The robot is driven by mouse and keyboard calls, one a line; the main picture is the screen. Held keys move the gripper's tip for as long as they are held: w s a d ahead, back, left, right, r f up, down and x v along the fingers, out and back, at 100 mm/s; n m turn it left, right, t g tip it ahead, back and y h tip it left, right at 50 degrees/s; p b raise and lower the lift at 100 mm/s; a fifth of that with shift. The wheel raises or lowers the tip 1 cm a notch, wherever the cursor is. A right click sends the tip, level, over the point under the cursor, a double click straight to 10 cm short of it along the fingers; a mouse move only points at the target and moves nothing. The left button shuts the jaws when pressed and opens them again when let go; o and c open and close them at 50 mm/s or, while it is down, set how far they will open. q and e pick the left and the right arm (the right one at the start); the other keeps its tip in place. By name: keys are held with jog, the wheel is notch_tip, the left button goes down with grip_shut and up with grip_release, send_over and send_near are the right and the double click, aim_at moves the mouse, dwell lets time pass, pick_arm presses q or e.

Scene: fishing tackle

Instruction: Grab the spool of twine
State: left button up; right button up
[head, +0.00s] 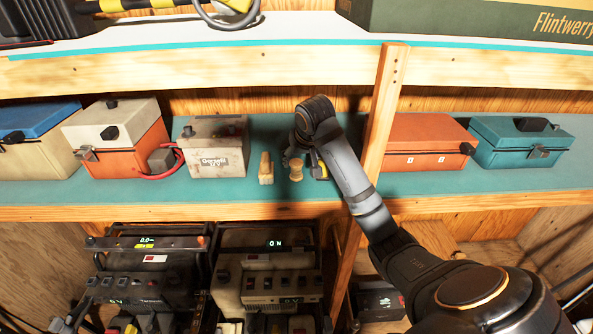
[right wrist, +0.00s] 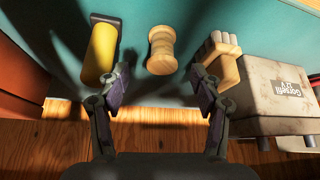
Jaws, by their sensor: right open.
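The spool of twine (head: 296,171), small, tan and waisted with wider ends, stands on the green shelf mat. It also shows in the right wrist view (right wrist: 162,50), beyond and roughly centred between my fingertips. My right gripper (right wrist: 160,82) is open and empty, its two fingers spread apart with the spool ahead of the gap. In the head view my right arm reaches in from the lower right and its wrist partly hides the gripper near the spool. My left gripper is not in view.
A yellow and black item (right wrist: 101,52) lies on one side of the spool, and a light wooden piece (right wrist: 220,62) on the other. A battery (head: 216,147) stands farther left. A wooden post (head: 383,115) rises right of my arm, and the upper shelf edge (head: 200,66) runs above.

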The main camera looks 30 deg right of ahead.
aim_at(296, 163)
jog(key=shift+w+d+f, duration=0.2)
jog(key=shift+w+f, duration=0.2)
jog(key=shift+w, duration=0.05)
jog(key=shift+w+d+f, duration=0.2)
jog(key=shift+w+f, duration=0.15)
jog(key=shift+w, duration=0.1)
jog(key=shift+w+f+p, duration=0.45)
jog(key=shift+f+p, duration=0.15)
jog(key=shift+p, duration=0.45)
jog(key=shift+p+x, duration=0.55)
jog(key=shift+x, duration=0.55)
jog(key=shift+w+f, duration=0.15)
jog(key=shift+f, duration=0.4)
jog(key=c, duration=0.9)
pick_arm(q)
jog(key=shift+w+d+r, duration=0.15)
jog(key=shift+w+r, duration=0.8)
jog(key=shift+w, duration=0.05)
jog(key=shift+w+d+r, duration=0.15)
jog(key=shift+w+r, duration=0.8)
pick_arm(e)
jog(key=c, duration=0.4)
